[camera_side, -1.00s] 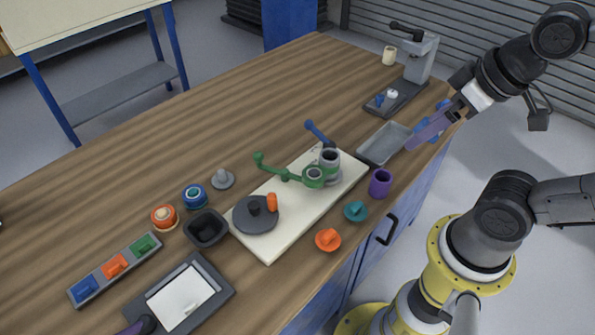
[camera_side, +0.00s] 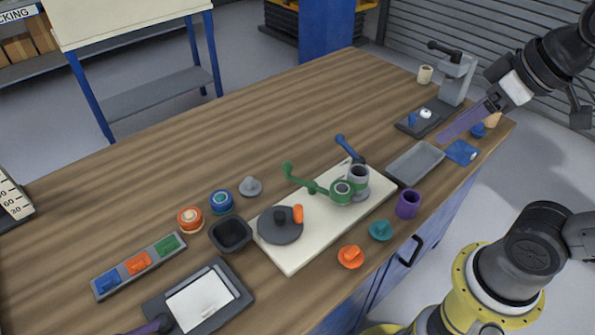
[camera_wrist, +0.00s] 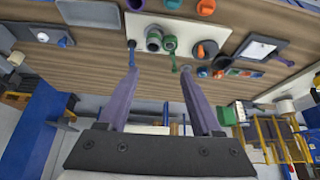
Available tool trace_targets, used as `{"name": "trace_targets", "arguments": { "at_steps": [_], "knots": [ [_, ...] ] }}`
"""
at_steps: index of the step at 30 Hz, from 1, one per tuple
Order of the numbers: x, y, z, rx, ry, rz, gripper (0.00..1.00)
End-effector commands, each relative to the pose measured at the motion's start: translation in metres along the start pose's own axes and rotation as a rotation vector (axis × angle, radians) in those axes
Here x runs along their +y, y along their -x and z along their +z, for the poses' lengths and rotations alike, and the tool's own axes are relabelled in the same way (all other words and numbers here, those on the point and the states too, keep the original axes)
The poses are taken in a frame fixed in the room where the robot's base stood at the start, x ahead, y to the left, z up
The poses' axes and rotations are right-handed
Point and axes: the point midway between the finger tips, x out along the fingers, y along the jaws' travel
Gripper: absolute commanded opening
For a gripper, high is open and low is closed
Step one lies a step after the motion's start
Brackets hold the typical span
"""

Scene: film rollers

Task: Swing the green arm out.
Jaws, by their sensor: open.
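The green arm (camera_side: 315,186) reaches from a green ring on a grey post (camera_side: 358,181) to an upright green knob at its far left end. The post stands on a cream board (camera_side: 300,250). A blue arm (camera_side: 348,148) points back from the same post. In the wrist view the green arm (camera_wrist: 174,60) shows between my fingers, nearer the right one. My gripper (camera_side: 441,139) has long purple fingers, high at the right and apart from the green arm. In the wrist view my gripper (camera_wrist: 160,73) is open and empty.
A dark disc (camera_side: 275,228) with an orange peg (camera_side: 298,214) sits on the board, left of the post. A grey tray (camera_side: 415,163), purple cup (camera_side: 408,204), teal knob (camera_side: 381,230) and orange knob (camera_side: 350,257) lie right and in front.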

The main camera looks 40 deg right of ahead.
Motion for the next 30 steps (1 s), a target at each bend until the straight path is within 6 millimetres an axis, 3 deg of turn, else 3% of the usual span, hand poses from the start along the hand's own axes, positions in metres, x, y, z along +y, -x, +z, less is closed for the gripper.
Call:
{"name": "trace_targets", "arguments": {
  "at_steps": [1, 7, 14, 22, 26, 30],
  "knots": [
    [-0.002, 0.003, -0.018, -0.011, 0.008, -0.012, 0.66],
    [-0.010, 0.000, -0.085, -0.069, 0.038, -0.057, 0.66],
    [-0.021, -0.037, -0.159, -0.164, 0.069, -0.114, 0.66],
    [-0.036, -0.119, -0.221, -0.292, 0.093, -0.175, 0.66],
    [-0.042, -0.171, -0.235, -0.361, 0.096, -0.197, 0.66],
    [-0.048, -0.221, -0.236, -0.429, 0.093, -0.212, 0.66]
  ]
}}
